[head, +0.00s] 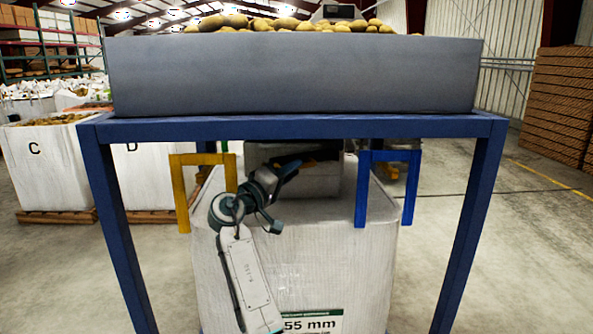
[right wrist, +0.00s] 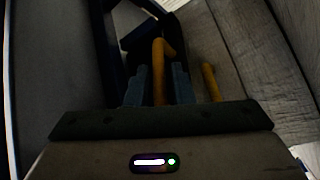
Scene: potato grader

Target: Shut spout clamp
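The spout (head: 320,183) is a grey box shape under the hopper, above a white bulk bag. A dark clamp piece with an orange-yellow part (head: 325,155) shows at its upper front, partly behind my right arm. My right gripper (head: 290,167) is up against this area, its fingers hard to make out in the head view. In the dark right wrist view, an orange bar (right wrist: 160,75) stands between the two blue-grey fingers of my right gripper (right wrist: 161,88). Whether the fingers press on it is unclear. A second orange bar (right wrist: 209,82) is outside the right finger. My left gripper is out of view.
A grey hopper (head: 290,75) full of potatoes rests on a blue frame (head: 300,127), its legs on both sides. A yellow loop (head: 180,190) and a blue loop (head: 362,190) flank the spout over the white bag (head: 350,265). Bag C (head: 45,165) stands at left.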

